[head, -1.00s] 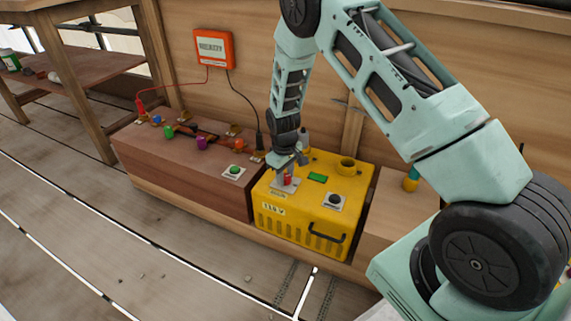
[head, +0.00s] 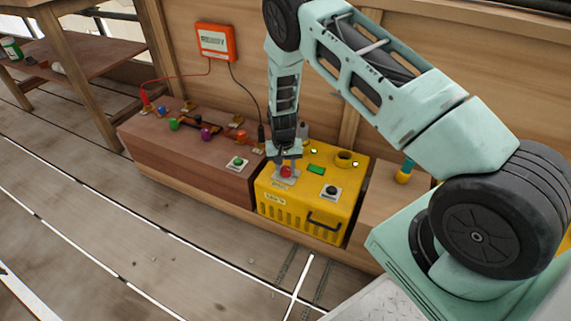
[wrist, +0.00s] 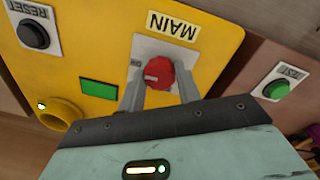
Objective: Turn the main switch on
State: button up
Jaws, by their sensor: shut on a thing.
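The main switch is a red round knob (wrist: 158,71) on a grey plate, beside a label reading MAIN, on top of the yellow box (head: 313,220). The knob also shows in the head view (head: 286,171), and a pale mark shows on its face in the wrist view. My gripper (wrist: 161,82) is shut on the knob, one finger on each side; in the head view it reaches down from above (head: 286,166). Small green-white lights glow on the box beside its yellow round socket (head: 344,158).
A black RESET button (wrist: 34,35) and a green rectangle (wrist: 100,89) share the box top. A green TEST button (wrist: 277,89) sits on the brown box (head: 185,165) to the left in the head view. An orange meter (head: 215,42) hangs on the wall.

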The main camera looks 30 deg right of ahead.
aim_at(283, 169)
jog(key=shift+m, duration=0.5)
jog(key=o, duration=1)
jog(key=r+p, duration=0.1)
jog(key=r, duration=0.4)
jog(key=r+p, duration=0.2)
jog(key=r, duration=0.4)
jog(key=r+p, duration=0.2)
jog(key=r, duration=0.4)
jog(key=shift+w+a+r, duration=0.2)
jog(key=shift+a, duration=0.15)
